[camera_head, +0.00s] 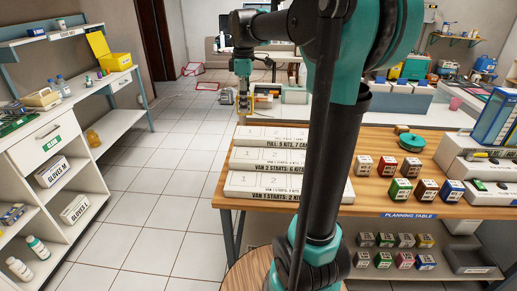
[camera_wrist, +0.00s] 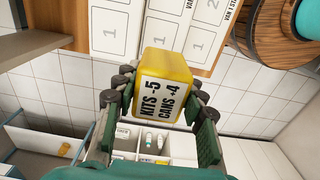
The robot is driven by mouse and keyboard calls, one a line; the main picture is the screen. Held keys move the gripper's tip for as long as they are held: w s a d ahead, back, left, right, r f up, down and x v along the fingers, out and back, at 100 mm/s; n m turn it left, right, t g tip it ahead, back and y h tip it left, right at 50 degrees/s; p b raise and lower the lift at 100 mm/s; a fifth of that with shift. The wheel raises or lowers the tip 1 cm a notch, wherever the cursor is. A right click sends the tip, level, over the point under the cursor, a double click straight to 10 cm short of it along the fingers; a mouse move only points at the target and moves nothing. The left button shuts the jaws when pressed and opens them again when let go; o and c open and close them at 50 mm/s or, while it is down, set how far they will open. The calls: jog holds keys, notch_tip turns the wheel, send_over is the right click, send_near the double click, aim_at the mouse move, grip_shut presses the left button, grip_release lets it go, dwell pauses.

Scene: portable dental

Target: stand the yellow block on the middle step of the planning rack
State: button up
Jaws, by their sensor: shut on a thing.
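The yellow block (camera_wrist: 165,75) is printed "KITS -5 CANS +4" in the wrist view. My gripper (camera_wrist: 160,108) is shut on it, with a finger on each side. In the head view my gripper (camera_head: 243,112) is small, beyond the upper left end of the white stepped planning rack (camera_head: 238,192). The rack has three steps with numbered cells, and its right part is hidden behind my arm. The middle step (camera_head: 285,154) has "VAN 2 STARTS" on its front, and its visible cells look empty. In the wrist view, floor shows around the block, and the rack lies above it in the picture.
The wooden planning table (camera_head: 385,145) carries several coloured blocks (camera_head: 400,190) and a green round object (camera_head: 411,142) right of my arm. More blocks (camera_head: 406,240) sit on a lower shelf. A shelf unit (camera_head: 90,190) stands at left, with open tiled floor (camera_head: 165,190) between.

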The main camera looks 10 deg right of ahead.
notch_tip(320, 180, down, 17)
jog(key=shift+f, duration=0.15)
jog(key=shift+f, duration=0.15)
dwell(0.4)
jog(key=o, duration=0.9)
notch_tip(320, 180, up, 12)
jog(key=shift+r, duration=0.2)
